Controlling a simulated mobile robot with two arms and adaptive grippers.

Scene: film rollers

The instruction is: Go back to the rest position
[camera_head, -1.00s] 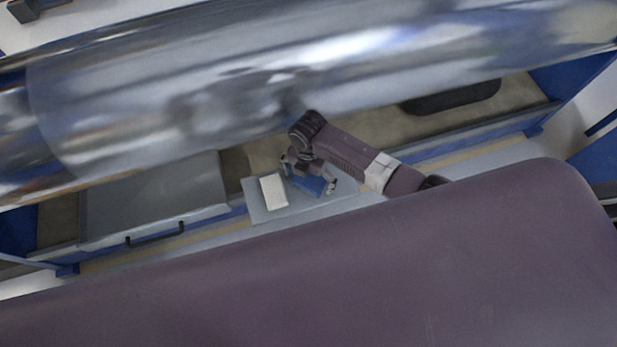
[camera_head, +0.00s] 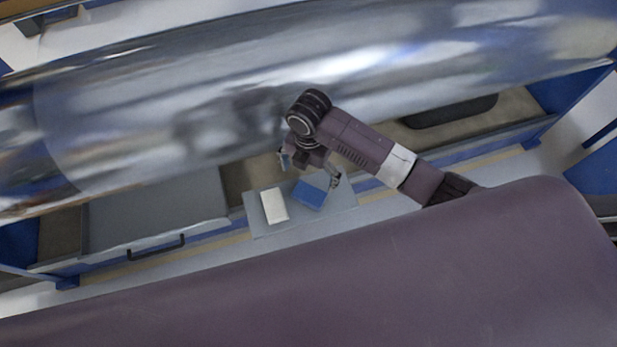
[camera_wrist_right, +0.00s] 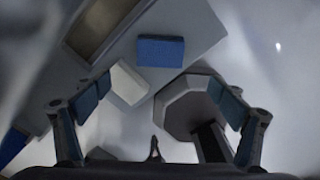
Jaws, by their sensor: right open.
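My right gripper (camera_head: 309,168) is open and empty above the small grey shelf (camera_head: 264,228), in front of the large shiny roller. In the right wrist view its two fingers (camera_wrist_right: 166,108) are spread wide with nothing between the pads. A blue block (camera_head: 309,194) lies on the shelf below the gripper, and it also shows in the right wrist view (camera_wrist_right: 161,51). A white block (camera_head: 274,206) lies beside it on the left, also seen in the right wrist view (camera_wrist_right: 129,83). My left gripper is not in view.
The shiny metal roller (camera_head: 150,110) spans the scene behind my right arm. A grey drawer-like box with a black handle (camera_head: 157,247) stands at the left. A black rounded object (camera_head: 450,110) lies at the right under the roller. A blue frame surrounds the machine.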

